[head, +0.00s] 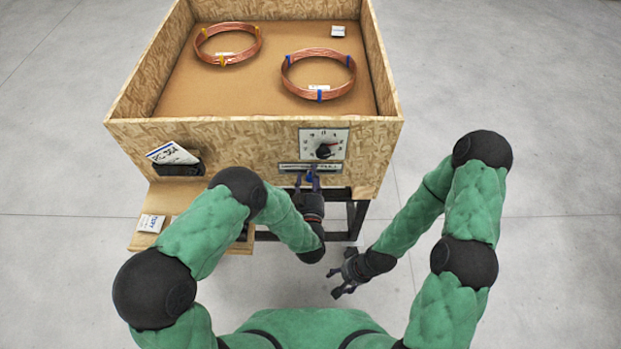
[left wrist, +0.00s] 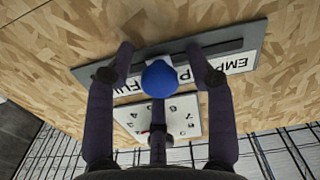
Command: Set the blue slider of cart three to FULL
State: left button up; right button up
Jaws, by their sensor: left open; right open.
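The cart (head: 250,128) is a wooden open-topped bin on dark legs; I cannot read which number it has. On its near wall is the slider plate (head: 289,168), with FULL at its right end in the head view. The left wrist view shows the plate upside down (left wrist: 250,62), FULL at left and EMPTY at right. The blue slider knob (left wrist: 159,79) is near mid-slot. My left gripper (head: 308,178) is open, its fingers (left wrist: 160,62) on either side of the knob, apparently with gaps. My right gripper (head: 338,280) is open and empty, low over the floor.
A white dial (head: 339,135) is above the slider plate. Two copper coils (head: 229,58) (head: 289,78) lie in the bin with a small white card (head: 338,31). A holder with papers (head: 172,154) and a wooden side shelf (head: 143,241) are at left. Floor is clear at right.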

aim_at(331, 170)
pick_arm(q)
grip_shut()
jog(key=d+b, duration=0.1)
jog(key=d, duration=0.4)
jog(key=shift+d, duration=0.65)
jog(key=shift+r, duration=0.1)
jog(key=shift+c, duration=1.3)
grip_release()
jog(key=shift+o, duration=1.3)
jog(key=shift+d, duration=0.15)
jog(key=shift+s, duration=0.1)
